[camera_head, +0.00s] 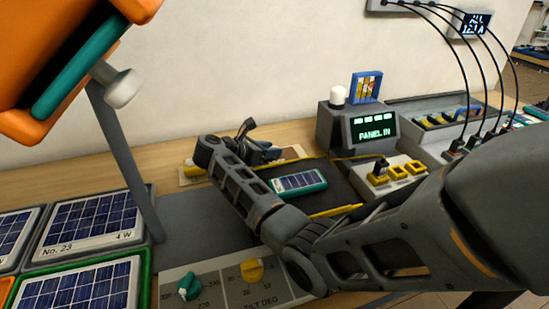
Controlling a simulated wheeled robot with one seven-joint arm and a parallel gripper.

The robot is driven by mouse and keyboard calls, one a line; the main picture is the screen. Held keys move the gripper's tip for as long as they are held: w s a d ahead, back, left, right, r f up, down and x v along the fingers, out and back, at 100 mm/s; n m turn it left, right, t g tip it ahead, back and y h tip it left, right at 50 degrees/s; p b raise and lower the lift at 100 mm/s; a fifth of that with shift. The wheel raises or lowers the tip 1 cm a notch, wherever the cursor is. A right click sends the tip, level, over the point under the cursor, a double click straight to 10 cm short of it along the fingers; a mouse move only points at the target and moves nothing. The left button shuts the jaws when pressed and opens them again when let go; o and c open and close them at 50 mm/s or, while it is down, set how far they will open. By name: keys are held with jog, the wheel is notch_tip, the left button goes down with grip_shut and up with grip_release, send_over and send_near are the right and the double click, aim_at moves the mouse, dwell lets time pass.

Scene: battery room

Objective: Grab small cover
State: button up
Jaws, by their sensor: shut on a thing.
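My gripper (266,154) is at the end of my arm, low over a tan sheet (292,152) on the wooden bench. It is small and dark in this view, and its fingers are hard to make out. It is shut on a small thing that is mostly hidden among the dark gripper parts. I cannot clearly make out the small cover's shape or whether it touches the sheet. A small solar panel with a teal frame (300,182) lies on the dark surface just in front of the gripper.
A grey console with a lit "PANEL IN" display (374,129) stands right of the gripper. Cables hang to sockets farther right. Larger solar panels (92,222) lie at left. A grey post and an orange lamp-like head (50,60) rise there. A tilt dial (252,271) is in front.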

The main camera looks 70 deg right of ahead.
jog(key=c, duration=0.4)
jog(key=shift+o, duration=0.2)
